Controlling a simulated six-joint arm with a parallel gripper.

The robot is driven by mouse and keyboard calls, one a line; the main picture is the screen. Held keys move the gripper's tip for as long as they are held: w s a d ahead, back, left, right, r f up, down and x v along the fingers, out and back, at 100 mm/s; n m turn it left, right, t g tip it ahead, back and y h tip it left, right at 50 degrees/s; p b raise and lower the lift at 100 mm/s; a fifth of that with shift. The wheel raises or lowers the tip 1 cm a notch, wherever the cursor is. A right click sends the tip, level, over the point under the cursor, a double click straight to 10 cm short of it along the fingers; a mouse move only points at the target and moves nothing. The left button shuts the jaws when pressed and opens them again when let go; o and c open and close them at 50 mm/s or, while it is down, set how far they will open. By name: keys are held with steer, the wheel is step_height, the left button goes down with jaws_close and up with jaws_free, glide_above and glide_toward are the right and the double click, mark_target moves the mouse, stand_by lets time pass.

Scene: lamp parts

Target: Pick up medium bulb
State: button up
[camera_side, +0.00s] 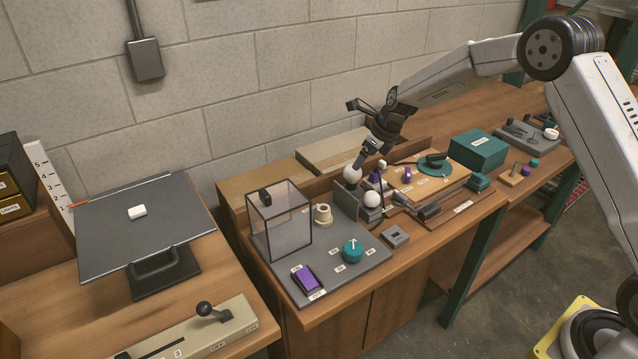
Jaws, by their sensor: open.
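Several pale round bulbs stand in a small grey holder in the middle of the bench. One bulb (352,173) is at the back left of the holder, another bulb (371,199) is at the front, and a smaller bulb (382,164) is behind on the right. The two bigger ones look close in size, so I cannot be sure which is the medium one. My gripper (364,154) points down and left, with its fingertips close above the back-left bulb. It is open; I cannot tell whether it touches that bulb.
A grey lamp base (330,262) with a clear box (281,222), cream socket (323,214), teal dial (353,250) and purple switch (306,279) lies front left of the holder. A wooden board (432,187) and teal box (479,149) are to the right.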

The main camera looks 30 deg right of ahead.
mark_target(353, 173)
steer(key=shift+x, duration=1.35)
steer(key=shift+w, duration=0.1)
steer(key=shift+x, duration=2.55)
steer(key=shift+w, duration=0.1)
steer(key=shift+r, duration=0.1)
steer(key=c, duration=1)
